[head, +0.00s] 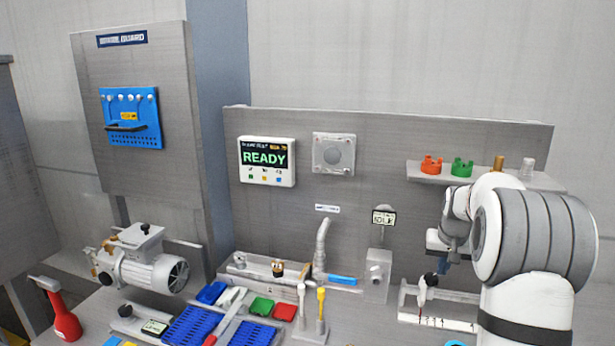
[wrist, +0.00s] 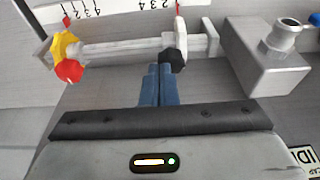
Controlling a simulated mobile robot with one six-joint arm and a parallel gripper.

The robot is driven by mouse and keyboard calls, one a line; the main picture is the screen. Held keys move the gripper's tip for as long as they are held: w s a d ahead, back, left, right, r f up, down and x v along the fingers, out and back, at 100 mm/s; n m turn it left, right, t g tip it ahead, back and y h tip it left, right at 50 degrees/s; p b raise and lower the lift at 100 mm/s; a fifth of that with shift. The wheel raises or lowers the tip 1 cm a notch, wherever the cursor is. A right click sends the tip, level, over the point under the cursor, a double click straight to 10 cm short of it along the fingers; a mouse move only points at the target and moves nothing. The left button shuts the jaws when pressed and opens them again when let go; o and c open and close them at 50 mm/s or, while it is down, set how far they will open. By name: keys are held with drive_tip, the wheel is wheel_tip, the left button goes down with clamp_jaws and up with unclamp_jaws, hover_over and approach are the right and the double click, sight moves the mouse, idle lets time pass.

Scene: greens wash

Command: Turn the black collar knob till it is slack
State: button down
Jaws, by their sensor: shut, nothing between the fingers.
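The black collar knob (wrist: 173,60) sits on a pale collar on a light grey rod in the wrist view. In the head view a small dark knob (head: 430,279) shows on the fixture below my gripper (head: 442,265). In the wrist view the blue fingers of my gripper (wrist: 158,70) are shut together with nothing between them. Their tips end close at the lower left edge of the black knob and overlap it slightly in the picture. I cannot tell whether they touch it.
A yellow knob (wrist: 65,47) and a red knob (wrist: 69,71) sit at the rod's left end in the wrist view. A white number scale (wrist: 110,12) runs behind the rod. A grey block with a pipe fitting (wrist: 265,62) stands to the right. The display (head: 266,161) reads READY.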

sight(431, 279)
drive_tip(key=b+x, duration=0.1)
drive_tip(key=x, duration=0.1)
drive_tip(key=s+b+x, duration=0.1)
drive_tip(key=x, duration=0.1)
drive_tip(key=shift+a+f, duration=0.2)
drive_tip(key=shift+f, duration=0.2)
drive_tip(key=shift+w+r, duration=0.1)
drive_tip(key=shift+w, duration=0.1)
idle(0.3)
